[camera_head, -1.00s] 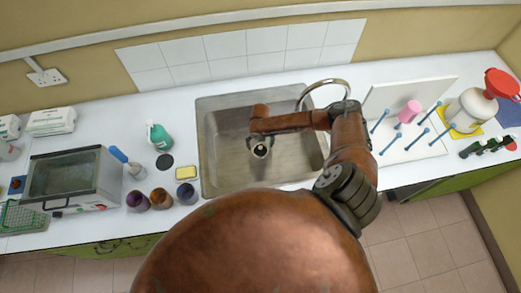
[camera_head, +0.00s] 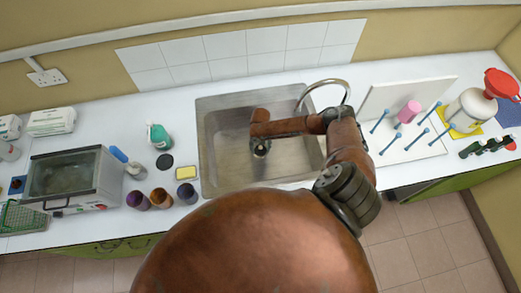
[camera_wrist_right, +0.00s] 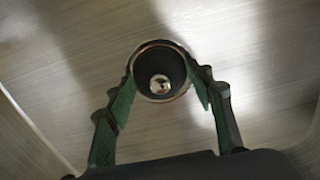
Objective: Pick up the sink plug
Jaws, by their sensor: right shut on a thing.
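The sink plug (camera_wrist_right: 160,70) looks like a round, dark, cup-like piece with a metal rim and a bright spot at its centre. In the right wrist view it sits between the two green-lined fingers. My right gripper (camera_head: 260,149) reaches down into the steel sink (camera_head: 219,182), near its middle, and is shut on this piece. My left gripper is not in view.
The sink walls surround my right gripper, and the curved tap (camera_head: 325,83) stands behind my arm. To the left are a yellow sponge (camera_head: 186,173), a black disc (camera_head: 164,161), a green bottle (camera_head: 159,136) and several dark cups. A drying rack (camera_head: 410,150) with blue pegs stands to the right.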

